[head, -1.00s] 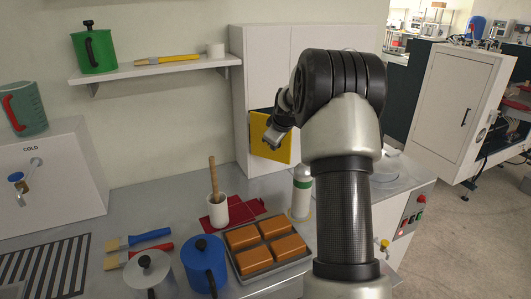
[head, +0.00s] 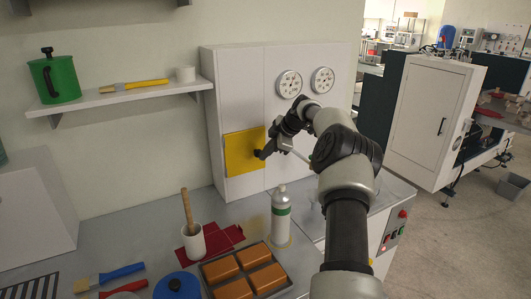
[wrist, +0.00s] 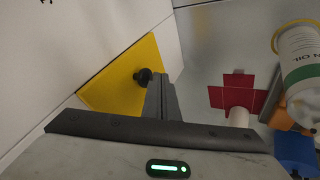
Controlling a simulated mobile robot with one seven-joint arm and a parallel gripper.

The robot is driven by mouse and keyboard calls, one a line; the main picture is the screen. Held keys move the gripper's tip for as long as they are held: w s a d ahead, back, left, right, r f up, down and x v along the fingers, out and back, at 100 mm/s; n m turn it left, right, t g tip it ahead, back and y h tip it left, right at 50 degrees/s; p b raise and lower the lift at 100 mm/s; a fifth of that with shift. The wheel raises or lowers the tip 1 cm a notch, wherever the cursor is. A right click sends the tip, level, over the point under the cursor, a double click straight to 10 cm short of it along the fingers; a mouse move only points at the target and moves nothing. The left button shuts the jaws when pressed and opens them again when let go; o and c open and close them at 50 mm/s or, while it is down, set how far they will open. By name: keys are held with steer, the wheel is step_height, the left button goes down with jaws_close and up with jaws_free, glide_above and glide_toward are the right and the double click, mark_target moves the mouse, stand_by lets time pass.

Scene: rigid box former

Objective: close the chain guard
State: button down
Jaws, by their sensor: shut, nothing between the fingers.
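The chain guard is a yellow panel (head: 243,152) low on the front of the white cabinet. It looks flat against the cabinet face, with no dark opening showing around it. It also shows in the wrist view (wrist: 122,82), with a black knob (wrist: 143,76) near its right edge. My gripper (head: 263,153) is at the panel's right edge, beside the knob. In the wrist view my gripper (wrist: 161,80) is shut and empty, its fingertips just right of the knob. I cannot tell whether they touch it.
Two round gauges (head: 305,82) sit on the cabinet above. Below are a white bottle with a green band (head: 281,218), a white cup (head: 193,245) with a wooden handle, a red cloth (head: 226,238) and a tray of orange blocks (head: 208,273). The bottle stands near my arm.

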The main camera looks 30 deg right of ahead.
steer(key=shift+w+d+r, duration=0.1)
steer(key=shift+w+d, duration=0.15)
steer(key=shift+w, duration=0.25)
steer(key=shift+w+r, duration=0.1)
steer(key=shift+r, duration=0.05)
stand_by(0.3)
